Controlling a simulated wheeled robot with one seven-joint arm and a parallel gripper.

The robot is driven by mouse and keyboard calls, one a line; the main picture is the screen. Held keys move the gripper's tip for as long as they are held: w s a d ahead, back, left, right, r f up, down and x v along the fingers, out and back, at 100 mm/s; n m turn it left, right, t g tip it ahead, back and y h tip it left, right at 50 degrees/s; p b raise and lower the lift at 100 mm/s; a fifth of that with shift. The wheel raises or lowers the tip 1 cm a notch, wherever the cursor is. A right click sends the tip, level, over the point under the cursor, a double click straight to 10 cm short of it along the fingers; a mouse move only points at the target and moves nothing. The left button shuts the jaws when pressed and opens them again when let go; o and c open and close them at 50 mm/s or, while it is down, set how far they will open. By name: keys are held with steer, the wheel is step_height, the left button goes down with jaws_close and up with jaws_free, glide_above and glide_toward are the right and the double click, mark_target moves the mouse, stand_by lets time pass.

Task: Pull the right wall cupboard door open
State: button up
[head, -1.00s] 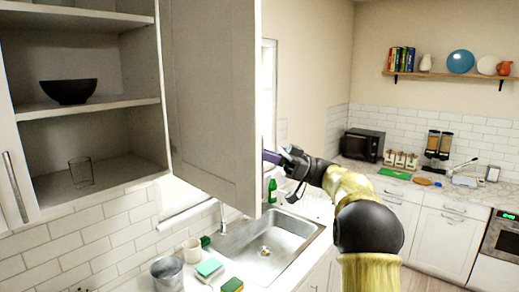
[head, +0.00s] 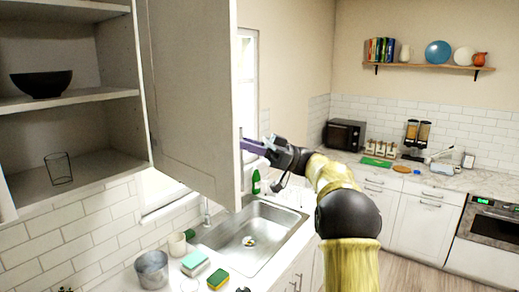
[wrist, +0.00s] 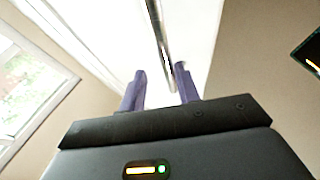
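The right wall cupboard door (head: 190,90) stands swung well out from the cupboard (head: 70,188), whose shelves are exposed. The door's handle side faces away in the head view, so the handle is hidden there. In the wrist view the long metal door handle (wrist: 161,40) runs down the white door face (wrist: 195,30) towards my gripper (wrist: 160,72). The purple fingers are apart, with a clear gap on both sides of the handle's lower end. In the head view my gripper (head: 252,146) is just right of the door's free edge, its fingers pointing at it.
A dark bowl (head: 41,83) and a glass (head: 58,168) stand on the cupboard shelves. Below are the sink (head: 255,235), a metal pot (head: 152,269), sponges (head: 195,263) and a green bottle (head: 256,182). A window (wrist: 35,85) is to the left in the wrist view.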

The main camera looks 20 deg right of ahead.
steer(key=b+v, duration=0.5)
steer(key=v, duration=1.2)
steer(key=shift+d+b, duration=0.25)
steer(key=shift+b, duration=0.1)
steer(key=shift+a, duration=0.1)
steer(key=shift+w, duration=0.1)
